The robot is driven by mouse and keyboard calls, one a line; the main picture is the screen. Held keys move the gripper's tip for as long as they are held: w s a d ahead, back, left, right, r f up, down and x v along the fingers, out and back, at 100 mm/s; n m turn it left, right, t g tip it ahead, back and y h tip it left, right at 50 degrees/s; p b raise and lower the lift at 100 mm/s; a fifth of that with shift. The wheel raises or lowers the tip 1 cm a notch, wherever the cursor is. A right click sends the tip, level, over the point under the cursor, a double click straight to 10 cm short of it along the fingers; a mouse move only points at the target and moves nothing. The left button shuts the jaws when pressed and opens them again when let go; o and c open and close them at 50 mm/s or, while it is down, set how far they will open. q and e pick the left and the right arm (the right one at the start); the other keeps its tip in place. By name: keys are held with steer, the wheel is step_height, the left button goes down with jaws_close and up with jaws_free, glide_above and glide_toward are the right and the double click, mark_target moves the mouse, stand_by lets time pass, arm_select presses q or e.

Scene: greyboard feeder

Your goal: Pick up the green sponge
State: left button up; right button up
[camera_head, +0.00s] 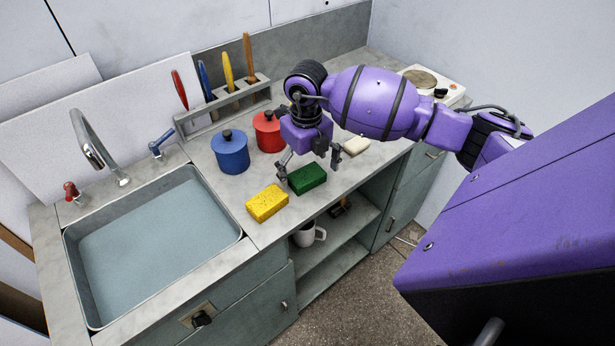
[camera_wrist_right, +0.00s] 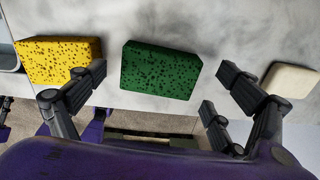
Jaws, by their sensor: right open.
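The green sponge (camera_head: 308,179) lies flat on the grey counter near its front edge, just right of the yellow sponge (camera_head: 267,203). My right gripper (camera_head: 311,166) is open above the green sponge, fingers pointing down. In the right wrist view the green sponge (camera_wrist_right: 160,70) lies between and beyond the spread fingers of my right gripper (camera_wrist_right: 160,90), with no finger visibly touching it. The yellow sponge (camera_wrist_right: 58,61) is at the left finger, and a whitish block (camera_wrist_right: 290,80) is at the right finger. My left gripper is not in view.
A blue pot (camera_head: 230,153) and a red pot (camera_head: 268,132) stand behind the sponges. The sink (camera_head: 238,222) is at left. A rack (camera_head: 225,105) with several coloured handles stands at the back. A white mug (camera_head: 306,235) sits on the open shelf below.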

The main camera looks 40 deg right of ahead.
steer(key=shift+f, duration=0.45)
steer(key=shift+c, duration=0.3)
steer(key=c, duration=0.9)
steer(key=shift+o, duration=0.2)
